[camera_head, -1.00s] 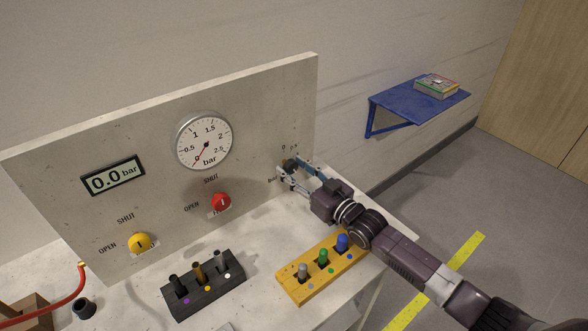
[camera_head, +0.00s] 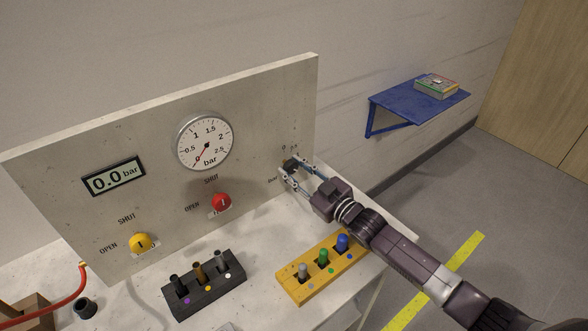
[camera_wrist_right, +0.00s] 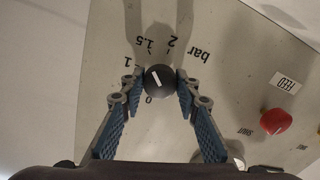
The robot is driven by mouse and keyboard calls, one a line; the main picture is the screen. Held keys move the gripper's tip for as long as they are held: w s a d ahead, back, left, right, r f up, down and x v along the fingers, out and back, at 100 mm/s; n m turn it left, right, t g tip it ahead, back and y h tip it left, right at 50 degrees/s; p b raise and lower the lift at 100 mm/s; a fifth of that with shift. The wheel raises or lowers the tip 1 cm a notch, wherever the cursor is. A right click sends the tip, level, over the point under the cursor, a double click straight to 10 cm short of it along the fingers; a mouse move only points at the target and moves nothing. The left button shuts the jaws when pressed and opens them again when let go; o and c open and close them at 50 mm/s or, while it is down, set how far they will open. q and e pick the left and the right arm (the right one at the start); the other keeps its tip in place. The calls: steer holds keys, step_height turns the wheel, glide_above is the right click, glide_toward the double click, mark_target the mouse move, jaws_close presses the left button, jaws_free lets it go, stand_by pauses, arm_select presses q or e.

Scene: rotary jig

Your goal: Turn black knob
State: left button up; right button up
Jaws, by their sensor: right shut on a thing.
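The black knob (camera_wrist_right: 160,80) sits on the upright grey panel (camera_head: 70,190), with a white pointer line on its face. A printed scale in bar runs around it. In the right wrist view the pointer lies between the 0 and the higher marks, tilted. My right gripper (camera_wrist_right: 159,84) is shut on the knob, one blue-padded finger on each side. In the head view my right gripper (camera_head: 290,171) reaches the panel's right end and partly hides the knob (camera_head: 290,164). My left gripper is not in view.
A round gauge (camera_head: 205,142) and a display reading 0.0 bar (camera_head: 114,176) are on the panel, above a red knob (camera_head: 222,202) and a yellow knob (camera_head: 140,242). A black block (camera_head: 204,285) and a yellow block (camera_head: 322,268) with pegs stand in front.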

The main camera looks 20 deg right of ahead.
steer(key=o, duration=1.2)
steer(key=shift+c, duration=0.2)
steer(key=v, duration=1.2)
